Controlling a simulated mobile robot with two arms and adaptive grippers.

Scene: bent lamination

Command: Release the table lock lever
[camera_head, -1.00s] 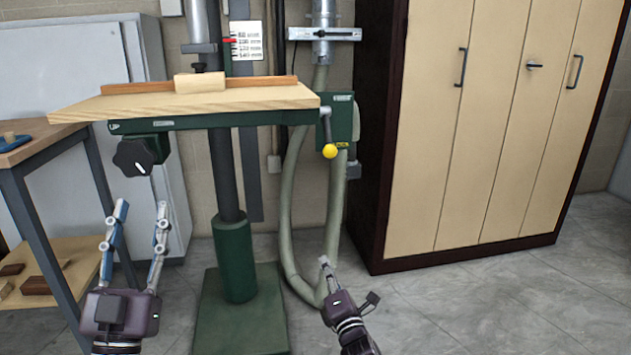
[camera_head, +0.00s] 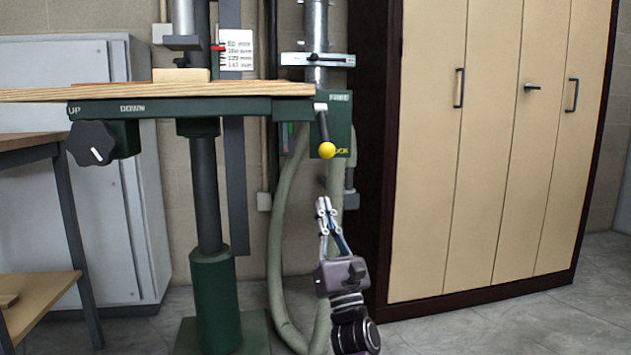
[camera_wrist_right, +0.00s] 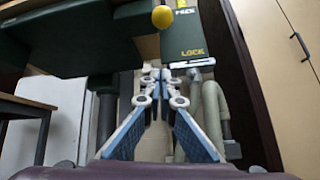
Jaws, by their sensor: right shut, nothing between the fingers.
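The table lock lever (camera_head: 323,128) is a dark arm with a yellow ball knob (camera_head: 327,151), hanging down in front of the green lock plate (camera_head: 340,117) at the right end of the drill table. In the right wrist view the yellow knob (camera_wrist_right: 162,17) is at the top, left of the plate's LOCK lettering (camera_wrist_right: 193,52). My right gripper (camera_head: 324,204) is shut and empty, pointing up, below the knob and apart from it. Its fingertips (camera_wrist_right: 158,76) meet in the right wrist view. My left gripper is outside these views.
The wooden table top (camera_head: 170,91) is above, with a black UP/DOWN knob (camera_head: 92,143) under its left side. A grey-green hose (camera_head: 283,230) hangs behind my right gripper. A tall cabinet (camera_head: 480,150) stands to the right. A workbench (camera_head: 35,150) is at the left.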

